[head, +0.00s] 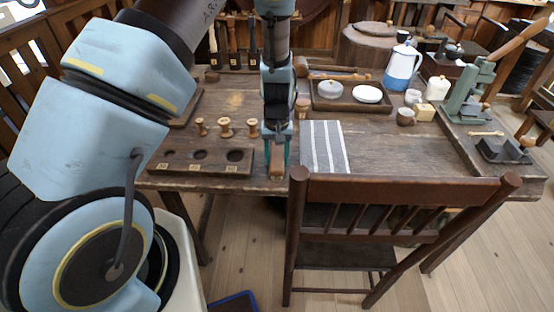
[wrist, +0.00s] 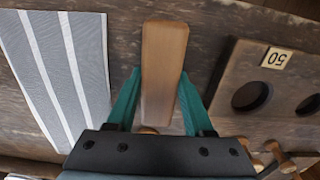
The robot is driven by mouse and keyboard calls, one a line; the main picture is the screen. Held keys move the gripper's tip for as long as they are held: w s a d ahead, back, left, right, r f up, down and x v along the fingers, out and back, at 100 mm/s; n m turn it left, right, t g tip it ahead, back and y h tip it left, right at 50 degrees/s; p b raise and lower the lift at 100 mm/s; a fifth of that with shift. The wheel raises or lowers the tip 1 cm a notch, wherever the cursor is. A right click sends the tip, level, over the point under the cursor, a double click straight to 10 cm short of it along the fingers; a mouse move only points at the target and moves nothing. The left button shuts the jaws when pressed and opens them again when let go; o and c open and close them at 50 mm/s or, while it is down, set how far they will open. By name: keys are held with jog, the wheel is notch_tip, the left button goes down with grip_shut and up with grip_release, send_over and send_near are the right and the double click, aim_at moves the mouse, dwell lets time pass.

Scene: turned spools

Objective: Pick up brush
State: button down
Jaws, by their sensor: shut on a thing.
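The brush (wrist: 164,62) shows in the wrist view as a plain, light brown wooden block between the two teal fingers. It also shows in the head view as a small brown piece (head: 276,162) at the front edge of the table. No bristles can be made out. My gripper (head: 277,152) points down there and is shut on the brush, with a finger on each side of it. The lower part of the brush is hidden behind the gripper's body in the wrist view. I cannot tell whether the brush still touches the table.
A grey striped cloth (head: 324,146) lies right of my gripper. A dark board with round holes (head: 228,168) lies to the left, with wooden spools (head: 225,127) behind it. A chair (head: 400,190) stands against the front. A tray (head: 352,105) lies farther back.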

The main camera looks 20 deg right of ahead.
aim_at(277, 155)
notch_tip(277, 155, up, 10)
jog(key=shift+b, duration=1.2)
